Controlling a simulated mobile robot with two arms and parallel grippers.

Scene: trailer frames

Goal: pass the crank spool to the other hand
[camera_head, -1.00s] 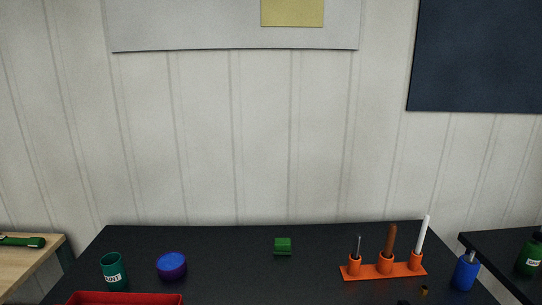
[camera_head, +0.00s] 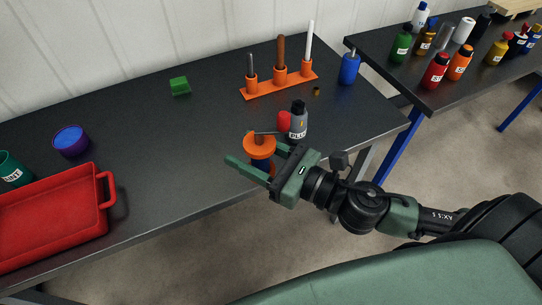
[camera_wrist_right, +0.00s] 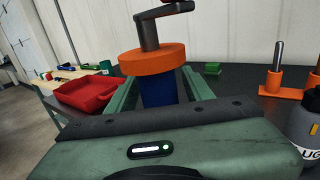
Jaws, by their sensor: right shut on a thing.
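The crank spool (camera_head: 259,146) has an orange round flange, a blue body and a dark crank arm on top. My right gripper (camera_head: 258,168) is shut on it at the front edge of the dark table. In the right wrist view the crank spool (camera_wrist_right: 152,60) stands upright between the two green fingers, its orange flange above them and its blue body between them. A red knob shows near the crank's end. Whether its base touches the table is hidden. My left gripper is not in view.
A grey bottle (camera_head: 299,120) stands just behind the right gripper. A red tray (camera_head: 108,190), a purple-blue bowl (camera_head: 71,141), a green block (camera_head: 180,86), an orange rack (camera_head: 281,85) and a blue bottle (camera_head: 349,67) stand on the table (camera_head: 190,160). The table's middle is clear.

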